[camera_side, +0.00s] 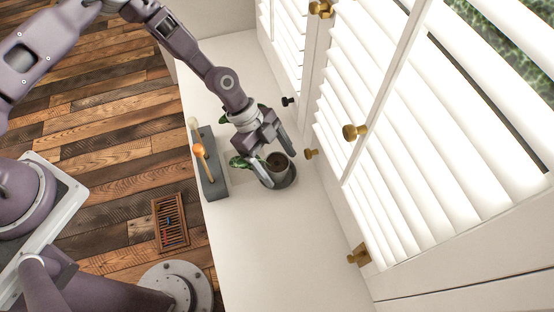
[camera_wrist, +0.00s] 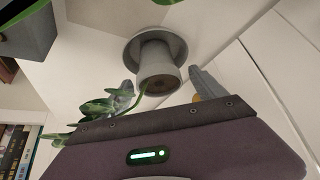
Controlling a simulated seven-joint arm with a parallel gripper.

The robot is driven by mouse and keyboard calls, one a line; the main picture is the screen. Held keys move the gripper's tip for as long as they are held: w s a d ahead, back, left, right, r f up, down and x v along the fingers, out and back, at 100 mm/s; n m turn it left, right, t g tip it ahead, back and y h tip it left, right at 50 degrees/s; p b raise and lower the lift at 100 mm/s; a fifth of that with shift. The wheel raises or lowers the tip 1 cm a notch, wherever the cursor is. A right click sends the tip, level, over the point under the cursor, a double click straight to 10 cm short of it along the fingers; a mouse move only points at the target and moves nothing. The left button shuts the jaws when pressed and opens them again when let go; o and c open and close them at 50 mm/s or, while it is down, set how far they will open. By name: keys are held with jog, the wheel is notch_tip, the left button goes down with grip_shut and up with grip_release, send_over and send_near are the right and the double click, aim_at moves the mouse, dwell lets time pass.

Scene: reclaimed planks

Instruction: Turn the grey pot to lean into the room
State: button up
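The grey pot (camera_side: 279,163) stands upright on a round grey saucer (camera_side: 288,183) on the white sill. Its dark soil shows in the side view. The plant's green leaves (camera_side: 240,162) lean out to the left, toward the wooden floor and away from the shuttered window. In the wrist view the pot (camera_wrist: 157,64) is on its saucer (camera_wrist: 131,51), with the stem bending to the lower left. My gripper (camera_side: 275,160) is open, its fingers apart on either side of the pot. In the wrist view (camera_wrist: 163,90) a gap shows beside the right finger; contact on the left is unclear.
Another green plant (camera_side: 262,107) is partly hidden behind my wrist. White shutters (camera_side: 365,170) with brass knobs stand close on the right. The sill's near end is clear.

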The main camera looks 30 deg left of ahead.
jog(key=s+a+r+n+t+y, duration=0.1)
jog(key=a+r+n+y, duration=0.25)
jog(key=a+r, duration=0.75)
jog(key=s+a+r+n+t+y, duration=0.3)
jog(key=a+r, duration=0.4)
jog(key=r, duration=0.8)
jog(key=s+a+r+n+t, duration=0.1)
jog(key=s+a+r+n, duration=0.1)
jog(key=s+r+n, duration=0.4)
jog(key=s+a+r+n+t, duration=0.1)
jog(key=s+a+r+n, duration=0.2)
jog(key=s+r+n, duration=0.3)
jog(key=s, duration=0.4)
jog(key=shift+s+a+r+n, duration=0.15)
jog(key=shift+s+r+n, duration=0.2)
jog(key=shift+s, duration=0.05)
